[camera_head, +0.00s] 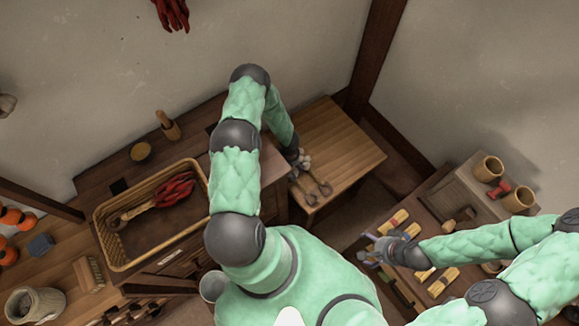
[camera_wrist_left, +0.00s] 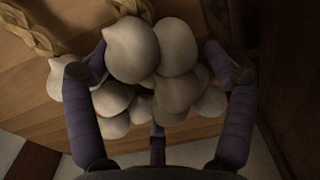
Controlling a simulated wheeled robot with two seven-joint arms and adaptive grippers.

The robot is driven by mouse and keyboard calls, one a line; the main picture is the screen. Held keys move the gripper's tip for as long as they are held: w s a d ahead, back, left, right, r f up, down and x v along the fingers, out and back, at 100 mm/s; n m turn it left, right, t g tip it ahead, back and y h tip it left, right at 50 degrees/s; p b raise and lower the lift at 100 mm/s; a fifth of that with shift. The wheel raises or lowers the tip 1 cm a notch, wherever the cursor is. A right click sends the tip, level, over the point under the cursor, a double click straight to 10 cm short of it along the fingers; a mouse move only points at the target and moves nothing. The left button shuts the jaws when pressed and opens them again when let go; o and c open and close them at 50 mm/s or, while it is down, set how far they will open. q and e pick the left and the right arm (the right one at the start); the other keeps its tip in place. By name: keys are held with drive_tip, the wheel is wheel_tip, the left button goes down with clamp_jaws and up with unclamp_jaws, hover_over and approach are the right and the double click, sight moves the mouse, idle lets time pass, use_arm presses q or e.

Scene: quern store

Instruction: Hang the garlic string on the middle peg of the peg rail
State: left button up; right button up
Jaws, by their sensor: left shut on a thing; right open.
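The garlic string is a cluster of pale bulbs (camera_head: 304,160) with braided straw loops, at the left part of the small wooden table by the wall. My left gripper (camera_head: 297,158) reaches down to it. In the left wrist view the bulbs (camera_wrist_left: 153,70) sit between the two purple fingers, and my left gripper (camera_wrist_left: 158,62) is shut on them; a braid (camera_wrist_left: 35,30) lies over wood at the top left. My right gripper (camera_head: 376,252) is open, far to the right of the garlic, above the lower right table. The peg rail shows in neither view.
The small table's (camera_head: 345,150) right part is bare. A wicker basket (camera_head: 108,243) holding a red pepper string (camera_head: 175,190) stands left of my left arm. Red peppers (camera_head: 172,12) hang on the wall. The right table (camera_head: 440,205) carries yellow bundles and wooden cups (camera_head: 488,168).

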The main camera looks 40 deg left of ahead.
use_arm(q)
drive_tip(key=shift+f, duration=0.1)
drive_tip(key=shift+f, duration=0.15)
drive_tip(key=o, duration=1.2)
drive_tip(key=r, duration=0.3)
drive_tip(key=r+p, duration=0.1)
drive_tip(key=r, duration=0.2)
drive_tip(key=r+p, duration=0.1)
drive_tip(key=r, duration=0.2)
drive_tip(key=shift+w+a+r, duration=0.1)
drive_tip(key=shift+w+r, duration=0.15)
drive_tip(key=shift+r, duration=0.75)
